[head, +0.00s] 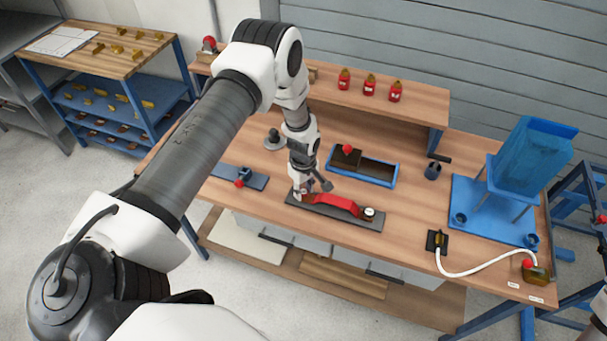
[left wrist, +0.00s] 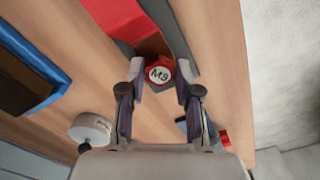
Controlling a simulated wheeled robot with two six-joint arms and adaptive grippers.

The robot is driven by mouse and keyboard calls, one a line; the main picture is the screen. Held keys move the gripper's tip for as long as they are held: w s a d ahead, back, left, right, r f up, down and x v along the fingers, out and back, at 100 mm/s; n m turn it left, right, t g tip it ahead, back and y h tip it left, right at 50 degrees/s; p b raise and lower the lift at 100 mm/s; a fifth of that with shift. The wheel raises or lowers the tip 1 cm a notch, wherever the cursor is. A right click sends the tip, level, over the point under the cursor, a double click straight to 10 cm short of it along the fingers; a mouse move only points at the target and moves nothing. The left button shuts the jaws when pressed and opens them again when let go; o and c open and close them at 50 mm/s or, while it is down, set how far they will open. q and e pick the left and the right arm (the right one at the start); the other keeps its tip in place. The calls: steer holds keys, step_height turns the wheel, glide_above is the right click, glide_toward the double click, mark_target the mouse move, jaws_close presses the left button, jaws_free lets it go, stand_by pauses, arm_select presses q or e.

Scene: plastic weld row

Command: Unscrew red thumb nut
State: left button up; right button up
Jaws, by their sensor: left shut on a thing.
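A long red part (head: 335,203) lies on a dark fixture bar (head: 375,221) near the front of the bench. My left gripper (head: 305,191) is at the bar's left end, pointing down. In the left wrist view, a red thumb nut (left wrist: 160,73) with a white marked cap sits between the fingertips of my left gripper (left wrist: 164,80), at the end of the red part (left wrist: 112,15). The gripper is shut on this nut, which the fingers mostly hide in the head view. Another round white-topped nut (head: 369,213) sits at the bar's right end. My right gripper is not in view.
A blue-edged tray (head: 378,181) is just behind the bar. A blue stand (head: 490,214) and a white hose (head: 470,274) are on the right.

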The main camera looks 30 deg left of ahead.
mark_target(304, 193)
arm_select(q)
steer(key=n+p, duration=0.1)
steer(key=n, duration=0.1)
steer(key=n+p, duration=0.4)
steer(key=n, duration=0.1)
steer(key=shift+s+r, duration=0.1)
steer(key=shift+r, duration=0.15)
steer(key=shift+f+n+b, duration=0.3)
steer(key=shift+n+b, duration=0.15)
steer(key=shift+n, duration=1.75)
steer(key=shift+r, duration=2.55)
